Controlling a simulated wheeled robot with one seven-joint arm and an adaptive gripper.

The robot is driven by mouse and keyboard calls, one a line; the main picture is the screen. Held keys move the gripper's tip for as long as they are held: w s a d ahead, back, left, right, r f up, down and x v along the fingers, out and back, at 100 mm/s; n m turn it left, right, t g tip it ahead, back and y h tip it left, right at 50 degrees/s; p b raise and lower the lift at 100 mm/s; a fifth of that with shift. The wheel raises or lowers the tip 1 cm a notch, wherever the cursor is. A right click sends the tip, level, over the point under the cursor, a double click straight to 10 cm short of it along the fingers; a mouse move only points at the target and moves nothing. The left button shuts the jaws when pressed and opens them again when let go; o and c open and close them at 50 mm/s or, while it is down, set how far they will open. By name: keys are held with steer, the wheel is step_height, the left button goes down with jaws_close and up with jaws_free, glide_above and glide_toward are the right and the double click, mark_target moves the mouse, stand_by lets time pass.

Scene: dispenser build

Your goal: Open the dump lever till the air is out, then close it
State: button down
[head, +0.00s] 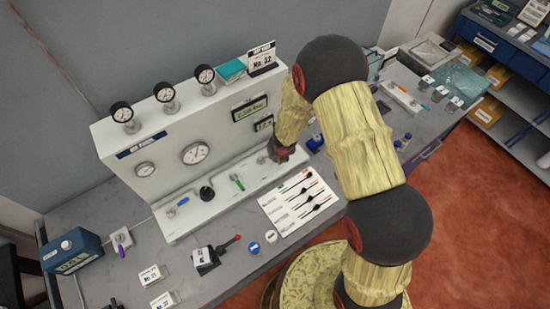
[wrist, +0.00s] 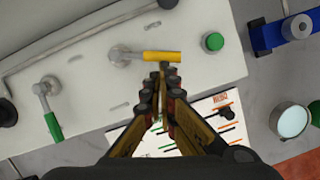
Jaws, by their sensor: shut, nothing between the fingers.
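A lever with a yellow handle (wrist: 162,56) sits on the white panel base in the wrist view, its handle pointing right from a metal pivot. My gripper (wrist: 162,72) is shut and empty, its fingertips at the handle's lower edge near its middle; I cannot tell if they touch. In the head view my gripper (head: 278,157) is over the right part of the panel base and hides most of this lever. A green-handled lever (head: 238,182) stands to its left, also in the wrist view (wrist: 50,120). No dump label is readable. A large gauge (head: 196,153) is on the panel; its reading is too small.
The white panel (head: 130,185) carries several gauges, two displays (head: 250,108), a black knob (head: 207,193) and a blue lever (head: 183,201). A green button (wrist: 212,42) is right of the yellow handle. A white chart (head: 298,202) lies in front. A red-handled device (head: 207,257) stands front left.

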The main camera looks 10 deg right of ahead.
steer(key=shift+w+d+n+y+p, duration=0.25)
steer(key=shift+w+n+p, duration=0.35)
steer(key=shift+n+p, duration=0.35)
steer(key=shift+w+d+n+y+p, duration=0.1)
steer(key=shift+w+n+y+p, duration=0.15)
steer(key=shift+w+n+p, duration=0.5)
steer(key=shift+s+n, duration=0.1)
steer(key=shift+n, duration=0.2)
steer(key=shift+s, duration=0.15)
